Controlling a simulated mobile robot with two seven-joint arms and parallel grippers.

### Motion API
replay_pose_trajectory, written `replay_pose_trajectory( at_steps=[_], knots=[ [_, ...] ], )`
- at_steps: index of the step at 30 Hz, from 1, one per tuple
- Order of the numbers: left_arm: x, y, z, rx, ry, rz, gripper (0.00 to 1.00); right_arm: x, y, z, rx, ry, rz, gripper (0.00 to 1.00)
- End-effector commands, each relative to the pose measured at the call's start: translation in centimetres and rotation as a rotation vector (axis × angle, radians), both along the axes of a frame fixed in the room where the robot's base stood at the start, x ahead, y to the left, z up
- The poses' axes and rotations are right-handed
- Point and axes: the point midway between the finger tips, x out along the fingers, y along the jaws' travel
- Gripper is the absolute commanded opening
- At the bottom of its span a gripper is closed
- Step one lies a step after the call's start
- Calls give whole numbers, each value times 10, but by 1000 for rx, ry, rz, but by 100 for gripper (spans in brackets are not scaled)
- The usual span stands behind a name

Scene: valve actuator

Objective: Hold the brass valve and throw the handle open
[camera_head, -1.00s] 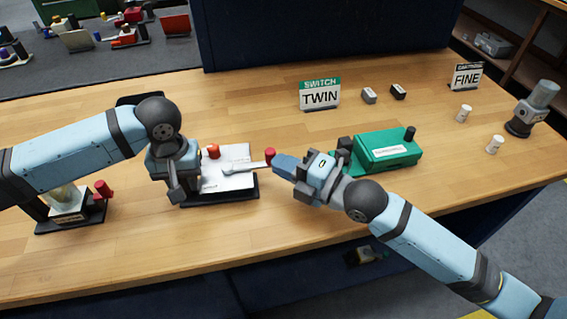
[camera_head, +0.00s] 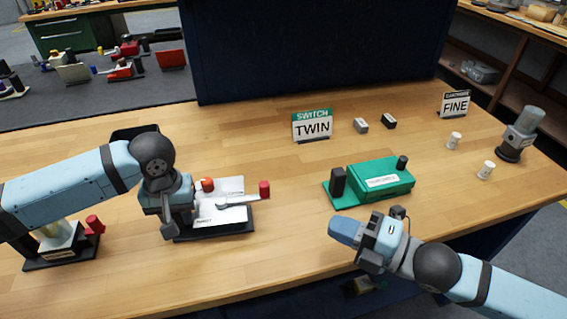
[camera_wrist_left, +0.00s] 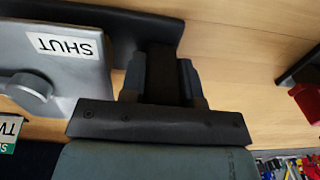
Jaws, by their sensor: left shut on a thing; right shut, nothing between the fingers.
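A pale silver-white valve unit (camera_head: 222,213) sits on a black base on the bench, left of centre in the head view. Its lever (camera_head: 238,201) points right and ends in a red knob (camera_head: 264,190); an orange cap (camera_head: 208,184) stands behind. In the left wrist view its silver plate (camera_wrist_left: 85,75) shows a SHUT label and a round knob. My left gripper (camera_wrist_left: 163,75) is shut on a dark block (camera_wrist_left: 162,60) at the unit's side. My right gripper (camera_head: 345,231) is shut and empty, right of the red knob and apart from it. I see no clear brass colour on this unit.
A second unit with a yellowish body (camera_head: 51,231) and red knob stands at far left, partly behind my left arm. A green box (camera_head: 385,181) stands beyond my right gripper. A TWIN sign (camera_head: 312,127), small blocks and a grey device (camera_head: 518,137) stand further back.

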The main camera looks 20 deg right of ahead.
Motion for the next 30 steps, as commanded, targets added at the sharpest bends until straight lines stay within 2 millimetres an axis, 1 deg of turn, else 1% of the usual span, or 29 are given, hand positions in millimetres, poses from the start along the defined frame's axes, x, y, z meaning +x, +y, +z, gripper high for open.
replay_pose_trajectory(
  at_steps=[1, 5, 6, 8, 9, 10, 20, 23, 26, 30],
  knots=[
    [-1, 1, -4, 3, 5, 1, 0, 0, 0, -1, 0, 0, 0, 0],
    [-1, 1, -4, 3, 5, 1, 0, 0, 0, 0, 0, 0, 0, 0],
    [-1, 1, -4, 3, 5, 1, 34, 0, 0, 0, 0, 0, 0, 0],
    [-1, 1, -3, 2, 5, 1, 48, 0, 0, 0, 0, 0, 0, 0],
    [-1, 1, -3, 2, 4, 1, 57, 0, 0, 0, 0, 0, 0, 0],
    [-1, 1, -3, 2, 4, 1, 59, 0, 0, 0, 0, 0, 0, 0],
    [0, 0, -1, 0, 1, 0, 59, 0, 0, 0, 0, 0, 0, 0],
    [0, 0, 4, 0, 1, 0, 59, 0, 0, 0, 0, 0, 0, 0],
    [1, 0, 16, -1, -2, 1, 59, 0, 0, 0, 0, 0, 0, 0],
    [0, 0, 45, -1, -1, 1, 59, 0, 0, 0, 0, 0, 0, 0]
  ],
)
